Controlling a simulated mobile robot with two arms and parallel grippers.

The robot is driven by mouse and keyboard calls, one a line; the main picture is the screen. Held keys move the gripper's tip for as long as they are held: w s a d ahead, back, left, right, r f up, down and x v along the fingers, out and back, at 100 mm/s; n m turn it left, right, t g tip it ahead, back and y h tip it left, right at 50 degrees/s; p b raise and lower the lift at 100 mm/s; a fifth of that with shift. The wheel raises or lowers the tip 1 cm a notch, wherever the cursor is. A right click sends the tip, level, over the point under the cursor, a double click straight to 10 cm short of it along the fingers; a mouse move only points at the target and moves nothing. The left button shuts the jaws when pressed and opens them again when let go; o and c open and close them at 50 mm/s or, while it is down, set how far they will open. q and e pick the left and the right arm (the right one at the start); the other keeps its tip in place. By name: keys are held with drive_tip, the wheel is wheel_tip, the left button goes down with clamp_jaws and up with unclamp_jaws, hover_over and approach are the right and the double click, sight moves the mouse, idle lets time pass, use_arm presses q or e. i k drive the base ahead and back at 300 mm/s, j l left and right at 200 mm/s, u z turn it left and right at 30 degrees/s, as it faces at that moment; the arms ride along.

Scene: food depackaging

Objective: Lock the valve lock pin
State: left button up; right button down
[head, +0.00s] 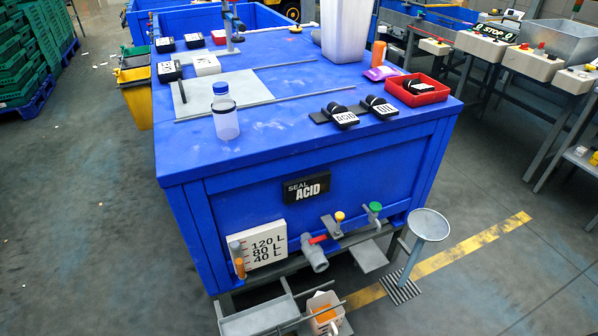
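A grey pipe valve (315,259) with a red handle (318,239) sticks out low on the front of the blue tank bench. Right of it, a grey bracket (331,228) carries a yellow-orange knob (340,216). Further right is a green knob (375,207) on a grey fitting. I cannot tell for sure which part is the lock pin; the yellow-orange knob looks pin-like and stands upright. Neither of my grippers is in view.
A level plate (266,245) marked 120, 80 and 40 L is left of the valve. A round grey dish on a stand (430,225) is at right. The bench top (270,130) holds a clear bottle (225,115) and labelled black blocks.

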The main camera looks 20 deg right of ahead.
sight(339, 216)
drive_tip(key=i+l+z, duration=0.1)
drive_tip(key=i+z, duration=0.15)
drive_tip(key=z, duration=0.15)
drive_tip(key=i+z, duration=0.25)
drive_tip(key=z, duration=0.2)
